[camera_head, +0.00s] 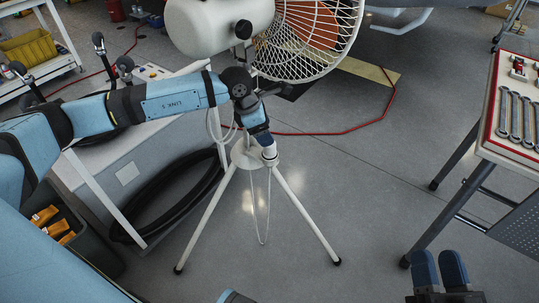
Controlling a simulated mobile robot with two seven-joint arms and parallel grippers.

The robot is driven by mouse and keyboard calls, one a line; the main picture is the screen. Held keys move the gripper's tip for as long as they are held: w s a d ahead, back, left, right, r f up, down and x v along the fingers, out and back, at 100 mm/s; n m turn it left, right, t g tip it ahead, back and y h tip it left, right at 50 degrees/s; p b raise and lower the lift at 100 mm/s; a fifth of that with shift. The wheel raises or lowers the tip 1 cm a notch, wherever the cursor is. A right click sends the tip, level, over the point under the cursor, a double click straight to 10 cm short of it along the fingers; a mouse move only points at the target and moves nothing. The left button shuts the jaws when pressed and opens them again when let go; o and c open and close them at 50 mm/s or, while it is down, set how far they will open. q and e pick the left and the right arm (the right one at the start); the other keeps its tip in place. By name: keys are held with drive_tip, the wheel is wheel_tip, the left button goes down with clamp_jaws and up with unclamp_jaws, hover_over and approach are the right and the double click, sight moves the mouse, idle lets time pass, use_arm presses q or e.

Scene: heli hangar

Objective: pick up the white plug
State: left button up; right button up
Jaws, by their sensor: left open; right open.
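My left arm reaches in from the left, and its gripper (264,138) points down over the top of a white tripod stand (246,156). A small white piece (270,156) shows at the gripper's tip and may be the white plug; I cannot tell if they touch. A thin white cord (265,215) hangs in a loop below it. The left gripper is open, though its fingers are hard to make out. My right gripper (440,270) is at the bottom right, open and empty, with two blue fingers apart from the tool table.
A large white caged fan (305,40) stands behind the arm. A table with several wrenches (515,118) is at the right. A white bench (125,150) and a dark bin with orange items (85,250) are at the left. Red cable crosses the floor.

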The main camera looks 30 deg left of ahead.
sight(270, 150)
use_arm(q)
drive_tip(key=x, duration=0.1)
drive_tip(key=b+x, duration=0.1)
drive_tip(key=x, duration=0.1)
drive_tip(key=b+x, duration=0.1)
drive_tip(key=x, duration=0.1)
drive_tip(key=shift+s+a+f, duration=0.2)
drive_tip(key=shift+s, duration=0.15)
drive_tip(key=shift+w+d+f, duration=0.15)
drive_tip(key=shift+f, duration=0.25)
use_arm(e)
drive_tip(key=f, duration=0.1)
drive_tip(key=f+g, duration=0.1)
drive_tip(key=f, duration=0.1)
drive_tip(key=shift+w+a, duration=0.2)
use_arm(q)
drive_tip(key=c, duration=1)
drive_tip(key=shift+r, duration=0.2)
